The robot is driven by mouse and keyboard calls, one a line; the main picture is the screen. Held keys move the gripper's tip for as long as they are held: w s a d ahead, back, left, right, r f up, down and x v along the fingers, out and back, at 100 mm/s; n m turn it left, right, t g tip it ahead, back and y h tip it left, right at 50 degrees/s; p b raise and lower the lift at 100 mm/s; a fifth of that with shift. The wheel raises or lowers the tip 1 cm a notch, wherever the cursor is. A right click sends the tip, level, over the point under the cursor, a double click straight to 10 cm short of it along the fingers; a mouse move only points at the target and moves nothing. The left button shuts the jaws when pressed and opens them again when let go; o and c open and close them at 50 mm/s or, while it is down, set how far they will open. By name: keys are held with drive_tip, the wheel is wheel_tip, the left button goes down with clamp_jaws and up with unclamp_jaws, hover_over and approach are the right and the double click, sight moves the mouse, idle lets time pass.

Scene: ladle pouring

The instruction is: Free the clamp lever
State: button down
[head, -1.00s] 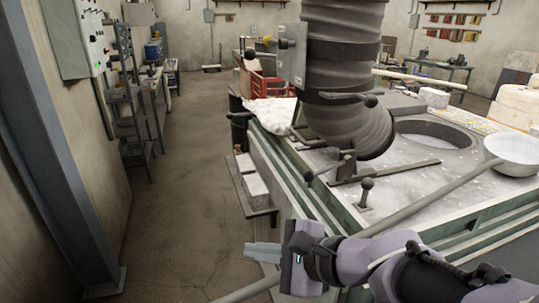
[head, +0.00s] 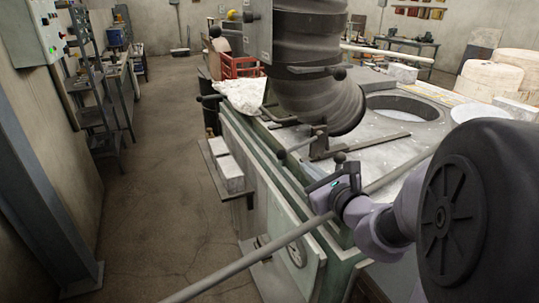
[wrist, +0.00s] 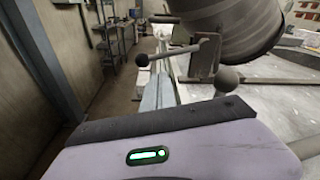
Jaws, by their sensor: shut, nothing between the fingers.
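A dark clamp lever with a round ball knob (head: 281,153) sticks out to the left at the foot of the thick ribbed duct. It also shows in the wrist view (wrist: 175,50), ahead of my fingers and a little above them. My gripper (head: 319,198) is below and to the right of the lever knob in the head view, apart from it. In the wrist view its pale fingers (wrist: 158,93) are together, empty, and point forward. A second ball knob (wrist: 226,79) on an upright post stands to the right of the fingers.
A ribbed duct (head: 320,105) rises above the green-edged furnace table. A long ladle rod (head: 250,260) runs diagonally past my gripper. Pale blocks (head: 229,175) sit on a side shelf. The floor aisle (head: 150,200) at left is clear.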

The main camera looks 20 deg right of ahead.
drive_tip(key=w+f+b, duration=0.1)
drive_tip(key=w, duration=0.5)
drive_tip(key=shift+w, duration=0.25)
drive_tip(key=shift+r, duration=0.15)
wheel_tip(320, 180, up, 9)
drive_tip(key=m+y+p, duration=0.2)
drive_tip(key=m+p, duration=0.7)
drive_tip(key=p, duration=0.9)
drive_tip(key=shift+d+r+m, duration=0.15)
drive_tip(key=shift+d+m, duration=0.15)
drive_tip(key=shift+d, duration=0.05)
drive_tip(key=shift+r+p, duration=0.1)
drive_tip(key=shift+p, duration=0.2)
drive_tip(key=shift+d, duration=0.15)
